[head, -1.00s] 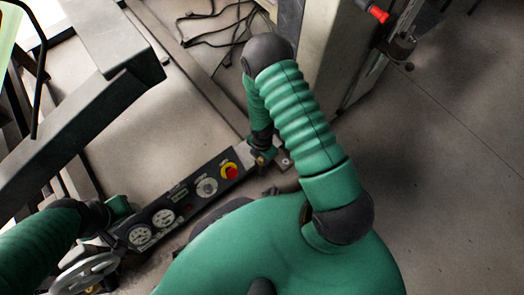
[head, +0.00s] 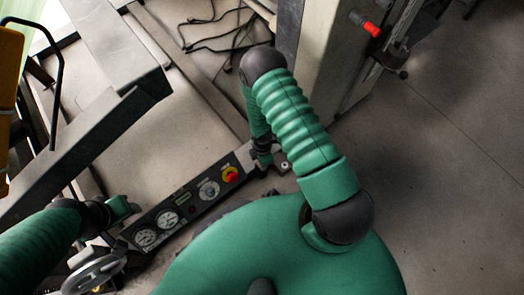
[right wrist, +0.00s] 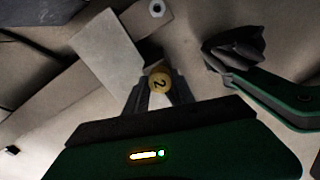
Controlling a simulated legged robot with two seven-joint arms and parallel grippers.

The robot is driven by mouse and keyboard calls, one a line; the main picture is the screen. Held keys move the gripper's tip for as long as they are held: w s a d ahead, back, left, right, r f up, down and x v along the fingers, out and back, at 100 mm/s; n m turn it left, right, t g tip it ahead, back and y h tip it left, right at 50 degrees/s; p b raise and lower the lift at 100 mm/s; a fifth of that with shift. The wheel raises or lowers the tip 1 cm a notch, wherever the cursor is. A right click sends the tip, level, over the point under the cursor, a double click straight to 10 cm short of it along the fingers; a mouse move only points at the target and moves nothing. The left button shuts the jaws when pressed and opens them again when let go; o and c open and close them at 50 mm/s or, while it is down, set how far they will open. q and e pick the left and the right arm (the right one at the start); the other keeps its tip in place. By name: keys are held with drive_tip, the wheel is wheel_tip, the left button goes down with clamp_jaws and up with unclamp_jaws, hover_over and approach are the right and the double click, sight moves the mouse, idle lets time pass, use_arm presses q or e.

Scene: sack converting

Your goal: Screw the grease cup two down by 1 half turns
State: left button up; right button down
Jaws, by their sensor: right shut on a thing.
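The grease cup two (right wrist: 160,80) is a small round brass-coloured cap marked "2" in the right wrist view. My right gripper (right wrist: 159,93) is shut on it, one dark finger on each side. The cup's lower part is hidden by the fingers. In the head view my right gripper (head: 265,160) is small, at the right end of the dark gauge panel (head: 165,202), and the cup cannot be made out there. My left gripper (head: 132,206) is by the panel's left end, and its jaws are too small to read.
A metal handwheel (head: 92,274) is at lower left. A grey beam (head: 85,150) crosses the left side. Floor at right is clear.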

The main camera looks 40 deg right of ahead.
use_arm(q)
drive_tip(key=shift+r+p, duration=0.4)
drive_tip(key=shift+r, duration=0.2)
use_arm(e)
drive_tip(key=shift+m, duration=0.8)
drive_tip(key=c, duration=1.1)
unclamp_jaws()
drive_tip(key=shift+o, duration=0.2)
